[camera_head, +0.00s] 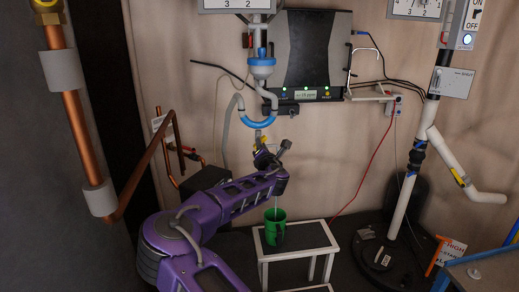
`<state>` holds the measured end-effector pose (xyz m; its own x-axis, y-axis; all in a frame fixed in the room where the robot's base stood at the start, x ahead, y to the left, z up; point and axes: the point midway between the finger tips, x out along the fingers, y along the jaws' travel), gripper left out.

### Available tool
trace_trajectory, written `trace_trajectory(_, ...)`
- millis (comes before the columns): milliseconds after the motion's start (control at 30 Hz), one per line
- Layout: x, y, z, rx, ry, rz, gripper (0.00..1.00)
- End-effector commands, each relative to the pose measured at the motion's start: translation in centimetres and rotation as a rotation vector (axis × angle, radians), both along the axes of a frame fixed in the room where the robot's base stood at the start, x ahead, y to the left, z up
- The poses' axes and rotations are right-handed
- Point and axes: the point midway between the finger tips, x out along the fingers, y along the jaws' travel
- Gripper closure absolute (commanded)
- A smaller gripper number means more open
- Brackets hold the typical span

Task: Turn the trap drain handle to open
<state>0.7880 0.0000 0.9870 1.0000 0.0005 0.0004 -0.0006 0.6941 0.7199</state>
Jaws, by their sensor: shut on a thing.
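The trap (262,118) is a U-shaped grey and blue pipe hanging under a blue fitting in front of the wall. Its drain comes down at the bottom of the bend, and the drain handle there is small and mostly hidden by my gripper. My purple arm reaches up from the lower left, and my gripper (264,153) is at the drain just below the trap, shut on the handle. The handle's exact angle cannot be told. A green cup (275,231) stands below, and a thin pale line shows just above it.
The cup stands on a small white-framed table (297,237) with a dark top. A dark box (315,55) with lit indicators hangs behind the trap. Copper pipes (147,172) are at left; a white pipe stand (403,207) is at right.

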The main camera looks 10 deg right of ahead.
Motion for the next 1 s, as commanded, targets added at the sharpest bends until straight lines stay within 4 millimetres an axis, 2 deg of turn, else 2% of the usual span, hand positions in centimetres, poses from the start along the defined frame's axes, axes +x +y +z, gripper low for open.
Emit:
trace_trajectory(367,0.00,0.03,-0.03,-0.044,0.001,0.000,1.00)
trace_trajectory(633,0.00,0.06,-0.10,-0.399,0.002,0.001,1.00)
trace_trajectory(1000,0.00,0.05,-0.13,-0.477,0.002,0.001,1.00)
